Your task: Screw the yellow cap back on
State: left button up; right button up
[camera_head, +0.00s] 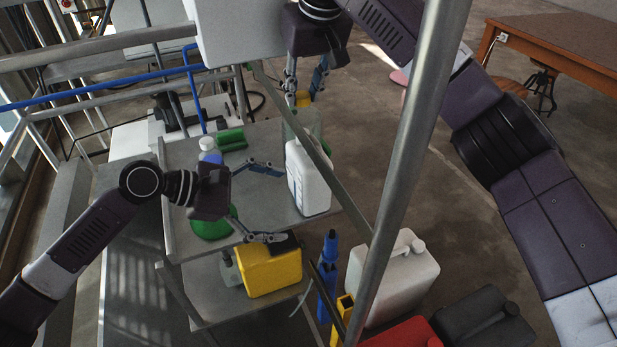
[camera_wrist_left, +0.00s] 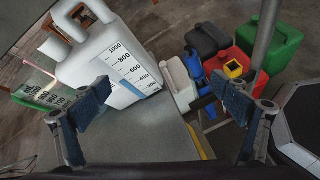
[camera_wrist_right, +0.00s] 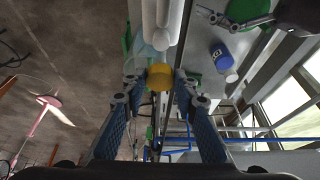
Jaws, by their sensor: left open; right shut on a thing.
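The yellow cap (camera_head: 303,99) is between the fingertips of my right gripper (camera_head: 305,88), above the far side of the table. It also shows in the right wrist view (camera_wrist_right: 160,77), with a fingertip on each side. A white bottle with a printed scale (camera_head: 308,182) stands upright near the table's right edge; its mouth is not clear to see. It shows large in the left wrist view (camera_wrist_left: 112,62). My left gripper (camera_head: 281,205) is open and empty, just left of the bottle, apart from it.
A yellow box (camera_head: 268,272) is below. Canisters (camera_head: 395,275) stand on the floor.

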pick_arm(q)
jog(key=w+a+r+n, duration=0.2)
jog(key=r+n, duration=0.1)
jog(key=r, duration=0.1)
jog(key=w+a+r+n+t+h, duration=0.1)
jog(key=w+a+r+n, duration=0.1)
jog(key=w+r+n, duration=0.1)
jog(key=shift+w+r+t, duration=0.25)
jog(key=shift+r+t, duration=0.05)
jog(key=shift+r, duration=0.55)
jog(key=x, duration=1.2)
jog(key=shift+s, duration=0.1)
jog(key=c, duration=1.3)
jog(key=shift+c, duration=0.2)
pick_arm(e)
send_over(302, 131)
jog(key=s, duration=0.1)
jog(key=shift+s+d+f, duration=0.1)
jog(key=shift+d+f, duration=0.05)
jog(key=shift+f, duration=1.1)
jog(key=shift+d+f, duration=0.15)
jog(key=shift+f, duration=1.1)
jog(key=shift+f, duration=0.1)
jog(key=shift+f, duration=0.8)
